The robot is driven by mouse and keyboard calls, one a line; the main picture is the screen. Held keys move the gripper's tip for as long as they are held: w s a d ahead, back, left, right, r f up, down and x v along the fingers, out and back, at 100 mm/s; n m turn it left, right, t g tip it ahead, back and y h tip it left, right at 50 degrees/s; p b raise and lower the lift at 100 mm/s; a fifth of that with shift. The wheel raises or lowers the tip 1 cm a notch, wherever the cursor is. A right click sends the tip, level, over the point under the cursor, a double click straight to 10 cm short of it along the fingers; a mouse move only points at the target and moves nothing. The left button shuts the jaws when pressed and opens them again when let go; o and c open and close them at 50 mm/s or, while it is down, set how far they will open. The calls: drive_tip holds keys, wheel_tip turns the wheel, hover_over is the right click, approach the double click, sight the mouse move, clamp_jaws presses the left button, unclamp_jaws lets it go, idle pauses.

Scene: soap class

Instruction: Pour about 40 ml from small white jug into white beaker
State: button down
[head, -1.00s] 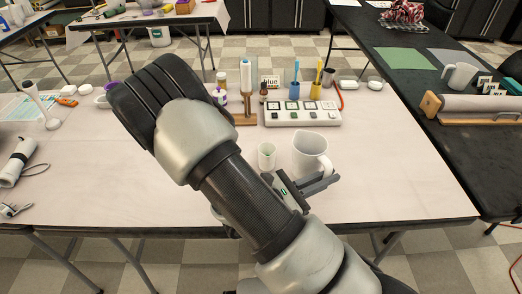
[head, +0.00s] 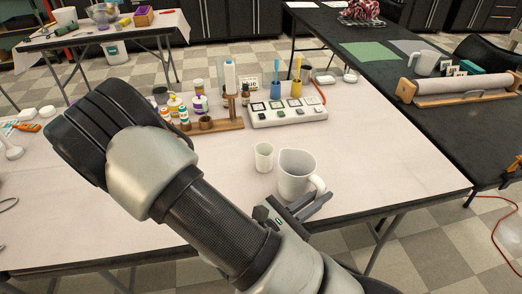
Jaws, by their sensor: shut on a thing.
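The small white jug (head: 296,178) is upright near the front of the pale table, its handle towards the lower right. My gripper (head: 312,203) is at the jug's handle side and is shut on it; my arm hides part of the grip. I cannot tell whether the jug's base touches the table. The white beaker (head: 263,157) stands upright on the table just left of the jug, apart from it. The liquid level in either vessel cannot be made out.
Behind them are a white panel with several square tiles (head: 288,111), a wooden rack (head: 215,128) and small bottles (head: 182,115). Blue (head: 275,90) and yellow (head: 295,91) cups stand at the back. The table is clear to the right. A black table (head: 400,88) adjoins on the right.

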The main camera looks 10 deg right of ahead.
sight(314, 180)
drive_tip(key=shift+r, duration=0.1)
idle(0.3)
drive_tip(key=p, duration=0.1)
drive_tip(key=r+n+p, duration=0.1)
drive_tip(key=w+r+n+p, duration=0.1)
drive_tip(key=shift+a+r, duration=0.2)
drive_tip(key=shift+a, duration=0.05)
drive_tip(key=shift+w+a+r+n+p, duration=0.3)
drive_tip(key=shift+w+r+n+p, duration=0.25)
drive_tip(key=shift+r+n+p, duration=0.4)
drive_tip(key=w+a+r+n+p, duration=0.2)
drive_tip(key=w+r+n+p, duration=0.3)
drive_tip(key=r+n+p, duration=0.2)
wheel_tip(314, 180, up, 2)
drive_tip(key=p, duration=0.3)
drive_tip(key=shift+w+a+r+n, duration=0.15)
drive_tip(key=shift+w+a+n, duration=0.2)
drive_tip(key=shift+w+a, duration=0.05)
drive_tip(key=shift+w+a+r+n, duration=0.1)
drive_tip(key=shift+w+a+n, duration=0.1)
drive_tip(key=shift+w+n, duration=0.3)
drive_tip(key=shift+w+a+r+n+p, duration=0.2)
drive_tip(key=shift+w+r+n+p, duration=0.15)
drive_tip(key=shift+r+n+p, duration=0.15)
drive_tip(key=shift+w+a+r+n+p, duration=0.15)
drive_tip(key=shift+w+r+n+p, duration=0.15)
drive_tip(key=shift+r+n+p, duration=0.15)
